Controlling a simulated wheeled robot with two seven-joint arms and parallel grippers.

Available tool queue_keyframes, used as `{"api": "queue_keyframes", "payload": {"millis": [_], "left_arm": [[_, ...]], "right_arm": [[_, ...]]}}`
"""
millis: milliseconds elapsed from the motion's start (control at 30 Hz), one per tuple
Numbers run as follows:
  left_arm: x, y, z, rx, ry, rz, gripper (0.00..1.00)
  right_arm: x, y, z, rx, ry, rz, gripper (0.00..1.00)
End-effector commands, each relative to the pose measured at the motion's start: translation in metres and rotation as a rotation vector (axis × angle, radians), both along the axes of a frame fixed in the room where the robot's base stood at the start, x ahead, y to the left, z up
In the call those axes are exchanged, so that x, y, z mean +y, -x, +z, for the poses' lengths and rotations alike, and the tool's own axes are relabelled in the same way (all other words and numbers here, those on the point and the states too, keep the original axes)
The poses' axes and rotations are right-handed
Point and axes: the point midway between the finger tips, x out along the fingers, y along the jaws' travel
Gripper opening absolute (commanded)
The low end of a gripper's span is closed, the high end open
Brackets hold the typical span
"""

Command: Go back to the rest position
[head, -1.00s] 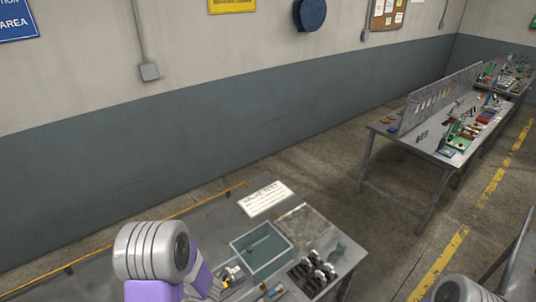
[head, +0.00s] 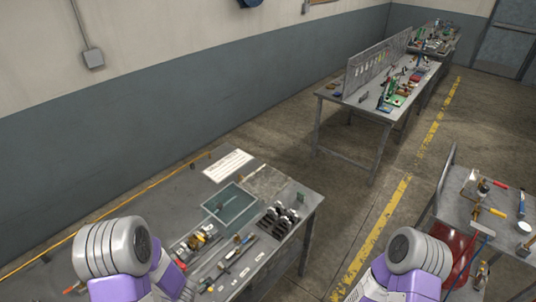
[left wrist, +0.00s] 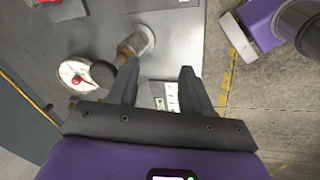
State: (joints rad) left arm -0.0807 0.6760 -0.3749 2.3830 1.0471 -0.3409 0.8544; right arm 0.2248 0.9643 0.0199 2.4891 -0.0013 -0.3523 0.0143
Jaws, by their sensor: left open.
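My left gripper (left wrist: 158,82) shows in the left wrist view with its two dark fingers spread and nothing between them. It is over a grey bench top (left wrist: 185,50). A round white-faced part with a red centre (left wrist: 75,72) and a brass-coloured part with a dark end (left wrist: 133,45) lie to the left of the fingers in that view. In the head view my two arms show at the bottom left and bottom right, but neither gripper's fingers can be seen there. My right gripper is not in view.
The near bench (head: 150,212) bears a teal bin (head: 229,211), a white sign (head: 228,165), a black rack (head: 283,226) and tools. Another bench (head: 490,210) with tools stands at right. A further bench (head: 340,103) stands behind. Floor between them is clear.

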Motion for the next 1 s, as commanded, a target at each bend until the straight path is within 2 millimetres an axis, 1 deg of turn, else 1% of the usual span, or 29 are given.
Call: {"api": "queue_keyframes", "payload": {"millis": [167,267,367,400,433,500,567,600,667,700,967,1000], "left_arm": [[-0.024,0.012,-0.021,0.077,0.019,-0.341,0.49],[-0.046,0.023,-0.036,0.12,0.047,-0.619,0.49],[-0.078,0.038,-0.051,0.141,0.093,-0.976,0.49],[-0.092,0.045,-0.056,0.138,0.114,-1.121,0.49],[-0.102,0.05,-0.06,0.132,0.13,-1.224,0.49],[-0.126,0.062,-0.065,0.098,0.164,-1.458,0.49],[-0.146,0.073,-0.067,0.055,0.191,-1.644,0.49],[-0.159,0.079,-0.067,0.018,0.206,-1.763,0.49],[-0.179,0.09,-0.066,-0.053,0.224,-1.937,0.49],[-0.177,0.087,-0.084,-0.048,0.213,-1.929,0.49],[-0.175,0.086,-0.152,-0.042,0.21,-1.918,0.49],[-0.175,0.086,-0.163,-0.042,0.209,-1.918,0.49]], "right_arm": [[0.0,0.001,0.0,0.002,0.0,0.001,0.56],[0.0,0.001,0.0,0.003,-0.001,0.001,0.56],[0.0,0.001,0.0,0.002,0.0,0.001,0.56],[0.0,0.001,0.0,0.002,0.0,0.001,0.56],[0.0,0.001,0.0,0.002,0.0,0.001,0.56],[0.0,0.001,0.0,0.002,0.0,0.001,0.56],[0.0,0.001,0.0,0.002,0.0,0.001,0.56],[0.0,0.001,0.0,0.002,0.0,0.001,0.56],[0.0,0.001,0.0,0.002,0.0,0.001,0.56],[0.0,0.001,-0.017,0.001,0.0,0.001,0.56],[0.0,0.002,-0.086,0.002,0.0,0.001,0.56],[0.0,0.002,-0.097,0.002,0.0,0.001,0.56]]}}
